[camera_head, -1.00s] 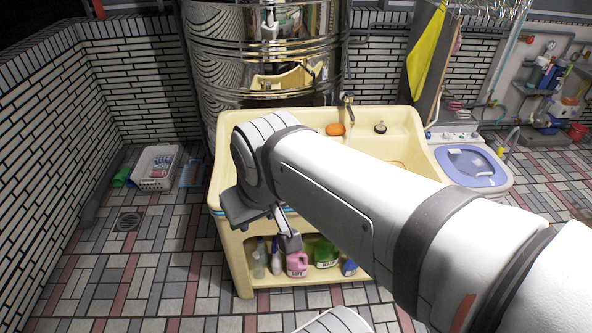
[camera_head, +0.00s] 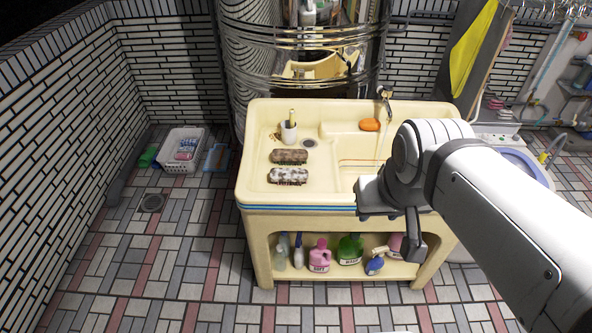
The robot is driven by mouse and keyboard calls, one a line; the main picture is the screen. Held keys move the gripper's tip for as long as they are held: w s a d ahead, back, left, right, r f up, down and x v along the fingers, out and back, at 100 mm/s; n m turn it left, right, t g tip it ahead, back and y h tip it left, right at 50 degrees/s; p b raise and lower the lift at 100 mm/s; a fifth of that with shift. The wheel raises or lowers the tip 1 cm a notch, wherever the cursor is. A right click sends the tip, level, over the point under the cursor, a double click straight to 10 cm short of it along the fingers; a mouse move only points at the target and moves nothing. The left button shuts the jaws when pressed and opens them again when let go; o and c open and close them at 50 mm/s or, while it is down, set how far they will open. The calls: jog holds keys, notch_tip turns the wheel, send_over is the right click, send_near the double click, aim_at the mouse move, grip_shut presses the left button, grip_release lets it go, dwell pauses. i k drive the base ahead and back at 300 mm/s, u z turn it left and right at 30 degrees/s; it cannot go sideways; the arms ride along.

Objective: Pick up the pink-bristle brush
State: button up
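Two brushes lie side by side on the left part of the cream sink (camera_head: 330,203). The farther brush (camera_head: 289,156) is brown, and the nearer brush (camera_head: 288,175) is mottled white and grey. Pink bristles cannot be made out on either at this size. My gripper (camera_head: 413,238) hangs at the sink's front edge, right of both brushes and well apart from them. It is seen from the side and partly hidden by my own arm, so its opening cannot be judged. Nothing shows held in it.
A white cup (camera_head: 289,132) stands behind the brushes. An orange soap (camera_head: 370,125) lies near the faucet (camera_head: 385,97). Several bottles, including a pink one (camera_head: 320,257) and a green one (camera_head: 350,249), stand on the shelf below. A white basket (camera_head: 181,151) sits on the floor at left.

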aim_at(276, 175)
jog(key=u, duration=0.05)
jog(key=i, duration=1)
jog(key=z, duration=0.05)
